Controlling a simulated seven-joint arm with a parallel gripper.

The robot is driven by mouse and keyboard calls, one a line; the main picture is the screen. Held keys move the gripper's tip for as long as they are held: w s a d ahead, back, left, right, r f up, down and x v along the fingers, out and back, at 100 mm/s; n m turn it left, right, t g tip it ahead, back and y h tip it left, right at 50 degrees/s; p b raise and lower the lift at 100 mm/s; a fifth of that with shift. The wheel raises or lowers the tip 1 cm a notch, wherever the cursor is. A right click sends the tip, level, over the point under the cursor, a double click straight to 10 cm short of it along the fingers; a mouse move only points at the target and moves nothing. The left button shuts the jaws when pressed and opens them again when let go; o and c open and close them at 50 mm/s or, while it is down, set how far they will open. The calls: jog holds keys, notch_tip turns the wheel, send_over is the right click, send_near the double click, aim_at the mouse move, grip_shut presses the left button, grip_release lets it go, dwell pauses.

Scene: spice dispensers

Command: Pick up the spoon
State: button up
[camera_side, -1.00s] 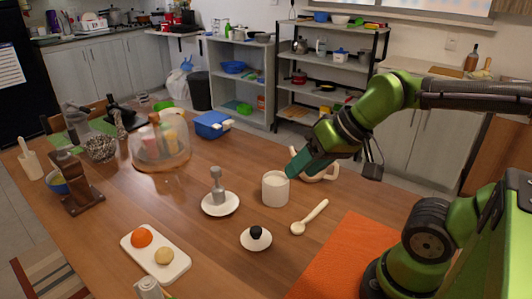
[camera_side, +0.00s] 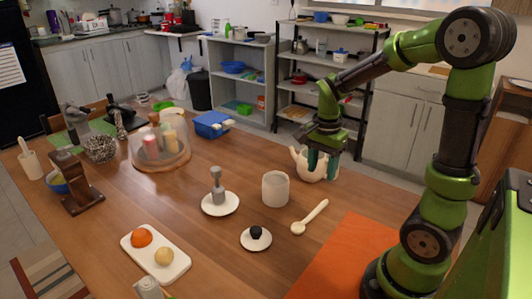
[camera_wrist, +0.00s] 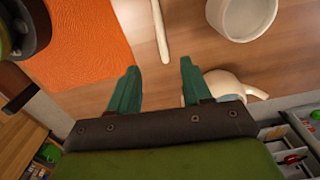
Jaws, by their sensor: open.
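A pale wooden spoon (camera_side: 309,218) lies on the table, its bowl toward the front left and its handle toward the back right. In the wrist view only part of its handle (camera_wrist: 160,35) shows, ahead of the fingers. My gripper (camera_side: 322,174) is open and empty, pointing down beyond the spoon's handle end, in front of a cream teapot (camera_side: 304,165). Its two green fingers (camera_wrist: 157,85) show apart in the wrist view. The teapot is partly hidden by the gripper and sits beside the right finger in the wrist view (camera_wrist: 225,85).
A white cup (camera_side: 275,188) stands left of the spoon's handle. A small saucer with a black-knobbed thing (camera_side: 256,238) lies left of the spoon's bowl. An orange mat (camera_side: 345,262) lies to the right. Bare wood surrounds the spoon.

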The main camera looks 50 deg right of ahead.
send_over(315, 211)
jog(key=f, duration=0.8)
jog(key=shift+s+d+f, duration=0.1)
jog(key=shift+d+f, duration=0.05)
jog(key=shift+d, duration=0.1)
jog(key=shift+a+f, duration=0.2)
jog(key=shift+f, duration=2.45)
grip_shut()
